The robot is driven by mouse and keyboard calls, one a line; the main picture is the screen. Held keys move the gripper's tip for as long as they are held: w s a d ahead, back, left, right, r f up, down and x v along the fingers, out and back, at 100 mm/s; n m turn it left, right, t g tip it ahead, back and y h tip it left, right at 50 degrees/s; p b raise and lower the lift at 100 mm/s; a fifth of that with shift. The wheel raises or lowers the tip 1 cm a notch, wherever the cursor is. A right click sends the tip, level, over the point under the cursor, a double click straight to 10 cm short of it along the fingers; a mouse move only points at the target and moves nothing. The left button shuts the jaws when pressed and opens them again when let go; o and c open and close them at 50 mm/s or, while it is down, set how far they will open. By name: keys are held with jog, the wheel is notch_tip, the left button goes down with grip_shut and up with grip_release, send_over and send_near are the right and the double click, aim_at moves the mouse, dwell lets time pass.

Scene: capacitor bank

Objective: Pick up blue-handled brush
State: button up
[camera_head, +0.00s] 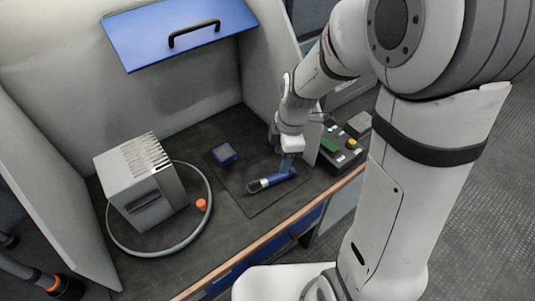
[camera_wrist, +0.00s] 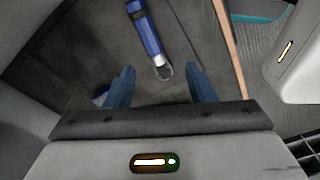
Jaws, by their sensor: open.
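The blue-handled brush (camera_head: 272,180) lies on a dark mat on the bench, with a dark end at its left in the head view. In the wrist view the brush (camera_wrist: 146,32) runs from the top edge down to a silvery ring at its near end. My gripper (camera_head: 287,164) is over the right end of the brush in the head view. In the wrist view its two blue fingers (camera_wrist: 160,72) are spread apart, with the brush's ring end between and beyond them. Whether the fingers touch the brush cannot be told.
A small blue box (camera_head: 224,154) sits behind the brush. A grey vented case (camera_head: 140,180), a grey hose loop (camera_head: 117,236) and an orange cap (camera_head: 201,205) are at left. A control box with buttons (camera_head: 343,150) stands at right. A wooden edge (camera_head: 240,255) borders the bench front.

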aim_at(273, 178)
jog(key=f+n, duration=0.1)
jog(key=a+f+n, duration=0.1)
jog(key=w+f+n, duration=0.1)
jog(key=shift+a+f+g, duration=0.3)
jog(key=f, duration=0.7)
jog(key=shift+a+f, duration=0.3)
jog(key=shift+a, duration=0.05)
grip_shut()
